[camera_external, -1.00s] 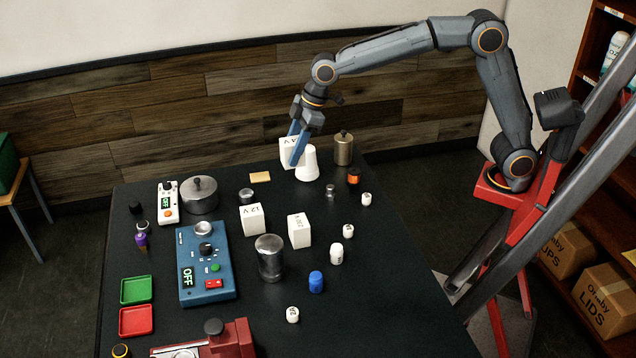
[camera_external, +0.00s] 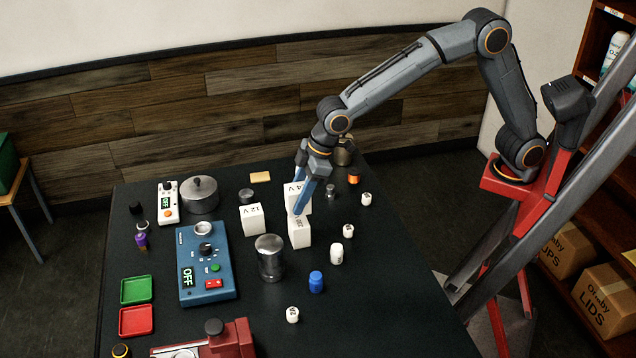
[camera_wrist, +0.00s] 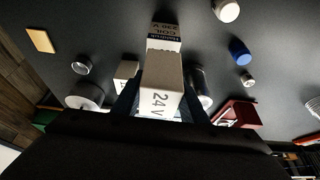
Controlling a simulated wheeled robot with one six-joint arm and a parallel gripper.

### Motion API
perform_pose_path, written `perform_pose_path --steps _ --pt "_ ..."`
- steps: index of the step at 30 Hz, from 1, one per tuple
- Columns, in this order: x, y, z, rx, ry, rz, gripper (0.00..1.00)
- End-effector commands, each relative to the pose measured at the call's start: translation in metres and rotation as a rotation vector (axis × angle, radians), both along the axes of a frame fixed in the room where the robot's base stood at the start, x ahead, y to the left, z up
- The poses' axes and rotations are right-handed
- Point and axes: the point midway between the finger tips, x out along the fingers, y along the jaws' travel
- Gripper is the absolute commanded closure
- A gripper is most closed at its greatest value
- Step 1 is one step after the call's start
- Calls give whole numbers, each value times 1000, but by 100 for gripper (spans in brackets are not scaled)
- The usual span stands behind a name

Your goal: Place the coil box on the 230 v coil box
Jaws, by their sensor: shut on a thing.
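My gripper (camera_external: 311,190) is shut on a white box marked 24 V (camera_external: 291,197), which also shows between the fingers in the wrist view (camera_wrist: 162,85). The white 230 V coil box (camera_external: 299,233) stands on the table. The held box is close to it and overlaps the back of its top in the outside view. I cannot tell whether the two boxes touch. A white 12 V box (camera_external: 251,219) stands to the left.
A metal cylinder (camera_external: 270,258) stands in front and to the left of the 230 V box. A blue control unit (camera_external: 206,265) lies further left. Small white jars (camera_external: 336,253) and a blue jar (camera_external: 316,282) stand to the right and front.

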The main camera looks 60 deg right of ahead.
Motion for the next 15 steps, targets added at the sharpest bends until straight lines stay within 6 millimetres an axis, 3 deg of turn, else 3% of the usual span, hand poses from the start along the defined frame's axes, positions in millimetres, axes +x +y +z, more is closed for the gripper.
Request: perform_pose_path --steps 10,15 --pt "0 0 -36 -1 1 0 89" --pt "0 0 -38 1 -1 0 89"
